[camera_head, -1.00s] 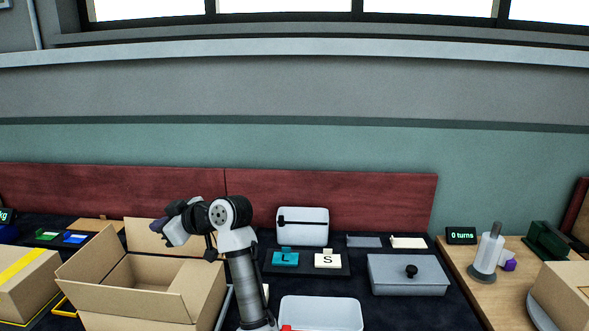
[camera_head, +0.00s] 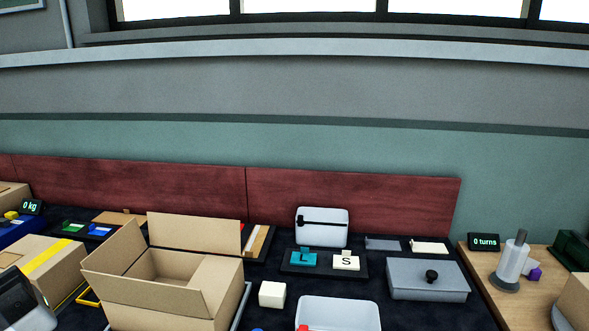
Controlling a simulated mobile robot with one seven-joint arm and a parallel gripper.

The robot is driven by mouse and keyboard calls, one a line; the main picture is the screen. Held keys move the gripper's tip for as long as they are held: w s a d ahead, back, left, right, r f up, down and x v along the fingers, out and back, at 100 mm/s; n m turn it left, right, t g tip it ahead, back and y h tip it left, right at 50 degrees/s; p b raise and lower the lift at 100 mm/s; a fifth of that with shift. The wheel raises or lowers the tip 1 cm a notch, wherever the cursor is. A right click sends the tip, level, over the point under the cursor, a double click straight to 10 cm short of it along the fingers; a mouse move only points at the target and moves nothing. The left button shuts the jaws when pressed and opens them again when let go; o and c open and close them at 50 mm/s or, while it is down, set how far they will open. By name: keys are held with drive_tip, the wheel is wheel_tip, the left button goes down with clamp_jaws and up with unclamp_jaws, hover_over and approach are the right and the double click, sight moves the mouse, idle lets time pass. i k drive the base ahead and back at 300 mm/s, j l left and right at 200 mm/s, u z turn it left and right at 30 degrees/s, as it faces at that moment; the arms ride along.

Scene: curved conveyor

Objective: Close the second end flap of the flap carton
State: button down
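The flap carton (camera_head: 225,305) is an open brown box at the lower left. Its left end flap (camera_head: 116,246) stands up and leans outward. A long flap (camera_head: 194,233) stands up at the back, and the front flap (camera_head: 140,290) leans outward. A pale panel at the right of the opening (camera_head: 212,271) looks like the right end flap folded in. Part of the inside shows open at the left. A dark and grey piece in the bottom left corner looks like part of my arm. My gripper's fingers are not in view.
A yellow-taped carton (camera_head: 42,262) stands left of the flap carton. A white cube (camera_head: 272,294) and a white bin (camera_head: 340,316) are to its right. A grey lidded box (camera_head: 428,281) is farther right. A red panel (camera_head: 340,199) runs behind the dark table.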

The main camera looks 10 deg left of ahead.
sight(117, 254)
drive_tip(key=i+j+u, duration=0.2)
drive_tip(key=u, duration=0.2)
drive_tip(key=i+j+u, duration=0.2)
drive_tip(key=u, duration=0.15)
drive_tip(key=i+j+u, duration=0.1)
drive_tip(key=i+u, duration=0.3)
drive_tip(key=k, duration=0.05)
